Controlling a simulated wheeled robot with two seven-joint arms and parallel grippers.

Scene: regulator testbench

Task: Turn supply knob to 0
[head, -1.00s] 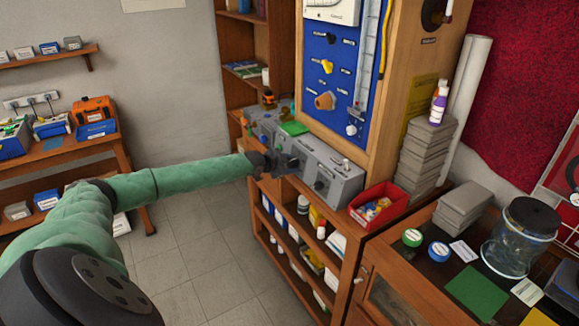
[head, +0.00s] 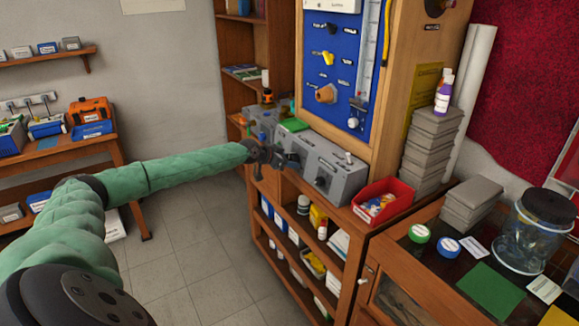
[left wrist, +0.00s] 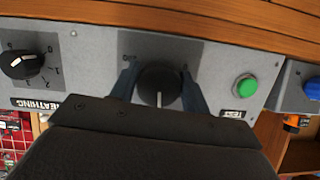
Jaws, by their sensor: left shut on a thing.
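My left gripper (head: 283,160) is at the front face of the grey control box (head: 346,170) on the wooden shelf unit. In the left wrist view its two fingers are shut on the sides of a round black knob (left wrist: 158,85). The knob's white pointer line points down in that picture. A "0" mark shows on the panel up and left of the knob, and another small mark shows up and right. Any name label below this knob is hidden by my gripper. My right gripper is not in view.
A second black knob (left wrist: 24,64) with a number scale, labelled "BREATHING", is to the left. A green button (left wrist: 244,87) labelled "TEST" is to the right, then a blue part (left wrist: 313,88). A red bin (head: 383,202) stands beside the box. The floor (head: 200,245) is clear.

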